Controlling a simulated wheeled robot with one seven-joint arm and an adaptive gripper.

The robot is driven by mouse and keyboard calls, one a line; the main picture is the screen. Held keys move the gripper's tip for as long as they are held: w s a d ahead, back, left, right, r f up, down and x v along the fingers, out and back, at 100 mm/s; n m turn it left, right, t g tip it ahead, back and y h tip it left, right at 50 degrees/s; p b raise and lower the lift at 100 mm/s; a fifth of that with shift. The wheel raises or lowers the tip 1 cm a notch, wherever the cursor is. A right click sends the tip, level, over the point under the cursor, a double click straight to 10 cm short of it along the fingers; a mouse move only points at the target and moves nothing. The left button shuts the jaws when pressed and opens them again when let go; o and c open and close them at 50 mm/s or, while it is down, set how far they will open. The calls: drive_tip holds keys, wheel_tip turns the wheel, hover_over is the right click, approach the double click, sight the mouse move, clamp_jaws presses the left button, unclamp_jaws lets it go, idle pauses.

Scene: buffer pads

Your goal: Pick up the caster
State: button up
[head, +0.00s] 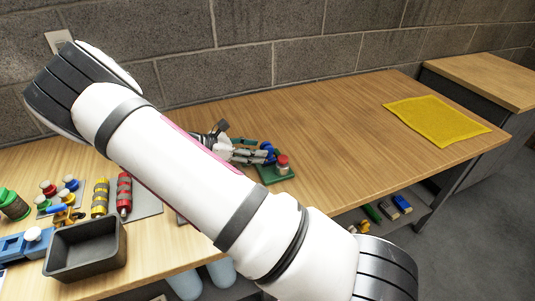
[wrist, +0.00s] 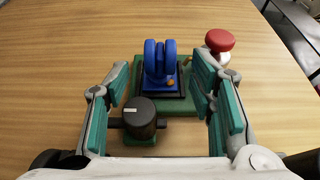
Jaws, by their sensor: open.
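The caster (wrist: 160,60), a blue twin wheel on a dark square base, stands on a green pad (wrist: 190,103) in the wrist view. In the head view the caster (head: 268,150) shows in part beside my fingers. My gripper (wrist: 163,80) is open, with one teal-padded finger to each side of the caster and gaps between. It also shows in the head view (head: 252,150), partly hidden by my arm. Nothing is held.
A red-topped button (wrist: 219,45) stands just right of the caster. A black knob (wrist: 139,116) sits nearer, between my fingers. A yellow mat (head: 437,120) lies at the right; a dark bin (head: 86,262) and several coloured parts are at the left. The table's middle right is clear.

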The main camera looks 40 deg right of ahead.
sight(268, 149)
drive_tip(key=x, duration=0.5)
drive_tip(key=shift+r, duration=0.1)
clamp_jaws()
